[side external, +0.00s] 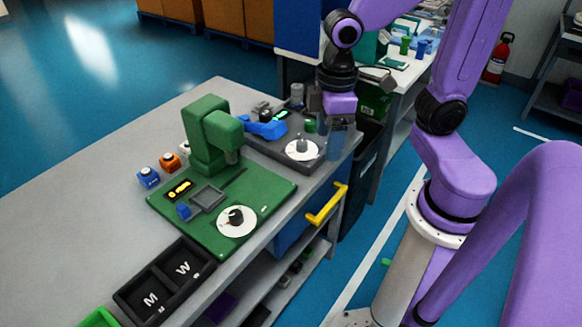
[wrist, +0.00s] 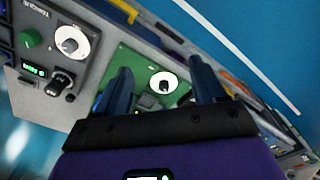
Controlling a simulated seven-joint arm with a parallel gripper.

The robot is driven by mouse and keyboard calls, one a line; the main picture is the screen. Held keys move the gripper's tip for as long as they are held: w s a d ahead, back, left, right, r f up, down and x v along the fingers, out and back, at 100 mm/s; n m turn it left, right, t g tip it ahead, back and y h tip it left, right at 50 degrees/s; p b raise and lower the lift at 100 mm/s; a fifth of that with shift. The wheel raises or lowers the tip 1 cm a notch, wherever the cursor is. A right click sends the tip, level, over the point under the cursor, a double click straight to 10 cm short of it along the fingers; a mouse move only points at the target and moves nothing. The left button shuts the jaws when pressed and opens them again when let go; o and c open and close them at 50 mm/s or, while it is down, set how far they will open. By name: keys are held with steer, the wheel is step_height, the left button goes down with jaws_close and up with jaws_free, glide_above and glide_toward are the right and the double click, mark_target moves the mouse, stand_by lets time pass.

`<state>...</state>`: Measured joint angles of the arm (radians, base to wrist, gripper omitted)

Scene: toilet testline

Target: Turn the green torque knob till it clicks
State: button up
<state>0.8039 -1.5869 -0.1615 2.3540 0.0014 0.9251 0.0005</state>
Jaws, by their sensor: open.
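The green torque knob (side external: 310,126) stands on the grey test panel (side external: 262,152) at the back right of the bench. In the wrist view the green knob (wrist: 31,38) is at the upper left, beside a white dial with a grey knob (wrist: 70,43). My gripper (side external: 327,127) hangs over the panel's right edge, close to the green knob. In the wrist view my gripper (wrist: 161,66) has its dark blue fingers wide apart with nothing between them. The green knob lies outside the fingers, to their left.
A green board (side external: 262,205) with a green press (side external: 207,135) and another white dial (side external: 237,221) stands nearer the front. A blue part (side external: 264,127) lies on the panel's left side. A yellow handle (side external: 327,204) juts from the bench front.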

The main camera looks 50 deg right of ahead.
steer(key=s+n, duration=0.3)
steer(key=s, duration=0.5)
step_height(320, 180, up, 5)
steer(key=w+d+r+h, duration=0.1)
steer(key=w+d, duration=0.1)
steer(key=w, duration=0.9)
steer(key=w+d+h, duration=0.2)
steer(key=w+d, duration=0.1)
steer(key=w, duration=0.8)
steer(key=n+g+h, duration=0.1)
steer(key=g, duration=0.1)
glide_above(310, 122)
steer(key=w+a, duration=0.3)
steer(key=a, duration=0.3)
step_height(310, 122, down, 11)
steer(key=x, duration=1.6)
steer(key=shift+s+d+f, duration=0.2)
steer(key=shift+d+f, duration=0.1)
